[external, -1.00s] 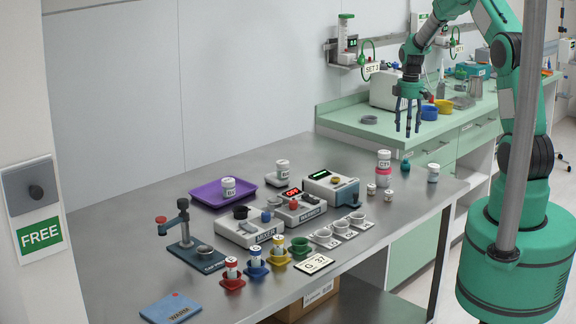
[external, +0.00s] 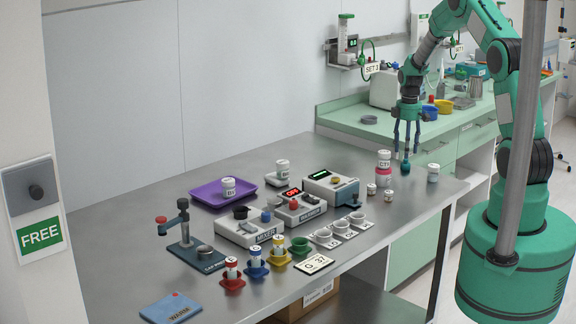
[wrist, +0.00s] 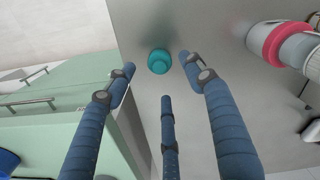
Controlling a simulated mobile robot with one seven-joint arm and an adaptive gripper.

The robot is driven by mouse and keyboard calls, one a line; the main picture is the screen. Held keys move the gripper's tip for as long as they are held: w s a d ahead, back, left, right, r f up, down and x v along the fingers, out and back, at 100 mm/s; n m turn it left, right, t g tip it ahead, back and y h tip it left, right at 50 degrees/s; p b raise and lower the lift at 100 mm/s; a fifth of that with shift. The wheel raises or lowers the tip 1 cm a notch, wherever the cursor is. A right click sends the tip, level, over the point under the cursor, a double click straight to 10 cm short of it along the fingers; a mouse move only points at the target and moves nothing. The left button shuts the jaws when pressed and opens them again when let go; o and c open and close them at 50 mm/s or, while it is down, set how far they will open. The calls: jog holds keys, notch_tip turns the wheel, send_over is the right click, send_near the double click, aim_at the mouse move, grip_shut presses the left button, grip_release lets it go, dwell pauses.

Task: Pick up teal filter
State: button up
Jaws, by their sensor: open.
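The teal filter (external: 405,167) is a small round teal piece standing on the steel table near its far right corner. In the wrist view the teal filter (wrist: 159,61) lies just beyond and between the fingertips. My gripper (external: 406,150) has blue fingers, points down and is open above the filter. In the wrist view my gripper (wrist: 160,75) shows its fingers spread apart with nothing held between them. Whether any finger touches the filter cannot be told.
A white bottle with a pink band (external: 383,172) stands just left of the filter; it also shows in the wrist view (wrist: 270,42). The green counter (external: 350,122) is behind.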

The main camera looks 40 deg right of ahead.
aim_at(406, 161)
jog(key=shift+f, duration=0.15)
jog(key=shift+s+f+b, duration=0.1)
jog(key=shift+f+b, duration=0.6)
jog(key=shift+f, duration=1.9)
jog(key=shift+c, duration=0.3)
jog(key=c, duration=1)
